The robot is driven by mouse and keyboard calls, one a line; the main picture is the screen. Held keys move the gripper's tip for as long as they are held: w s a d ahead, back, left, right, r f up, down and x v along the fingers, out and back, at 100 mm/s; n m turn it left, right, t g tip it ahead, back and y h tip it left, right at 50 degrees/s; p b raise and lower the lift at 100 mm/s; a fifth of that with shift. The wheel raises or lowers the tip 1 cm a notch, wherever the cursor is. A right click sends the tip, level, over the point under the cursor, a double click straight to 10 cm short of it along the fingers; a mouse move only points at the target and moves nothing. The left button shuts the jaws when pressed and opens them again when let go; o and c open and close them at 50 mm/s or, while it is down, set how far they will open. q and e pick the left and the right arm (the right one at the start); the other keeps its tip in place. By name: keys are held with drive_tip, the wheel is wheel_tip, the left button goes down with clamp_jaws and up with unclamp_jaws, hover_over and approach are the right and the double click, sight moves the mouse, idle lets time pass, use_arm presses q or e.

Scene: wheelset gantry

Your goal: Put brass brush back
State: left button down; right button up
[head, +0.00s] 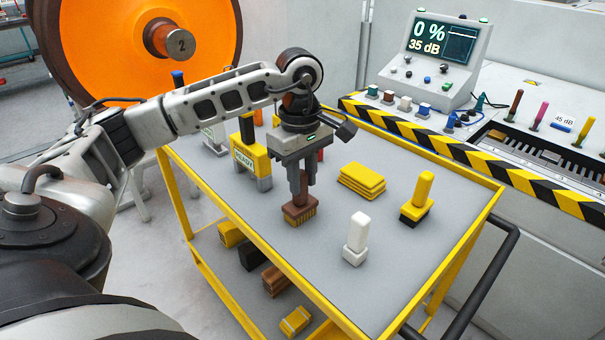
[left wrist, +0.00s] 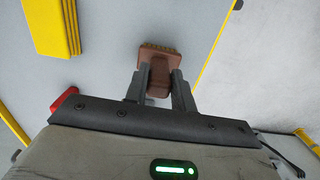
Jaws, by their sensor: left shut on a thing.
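The brass brush (head: 300,213) has a brown block and handle with short golden bristles pointing down. It is upright at the grey top of the yellow-framed cart (head: 318,257); I cannot tell whether the bristles touch the surface. My left gripper (head: 303,194) points down from above and is shut on the brush's handle. In the left wrist view the brush (left wrist: 160,55) sits between the two fingers of my left gripper (left wrist: 158,82), with its bristle edge at the far side. The fingers hide part of the handle. My right gripper is not in view.
A yellow-handled brush (head: 417,200), a white block-shaped tool (head: 356,240) and stacked yellow pads (head: 362,181) stand to the right on the cart. A yellow READY stand (head: 249,157) is at the left. A console (head: 436,62) stands behind. The cart's front middle is clear.

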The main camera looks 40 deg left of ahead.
use_arm(q)
drive_tip(key=shift+f, duration=0.1)
drive_tip(key=c, duration=1.2)
unclamp_jaws()
drive_tip(key=shift+o, duration=0.2)
wheel_tip(320, 180, up, 12)
drive_tip(key=p, duration=0.1)
drive_tip(key=shift+a, duration=0.25)
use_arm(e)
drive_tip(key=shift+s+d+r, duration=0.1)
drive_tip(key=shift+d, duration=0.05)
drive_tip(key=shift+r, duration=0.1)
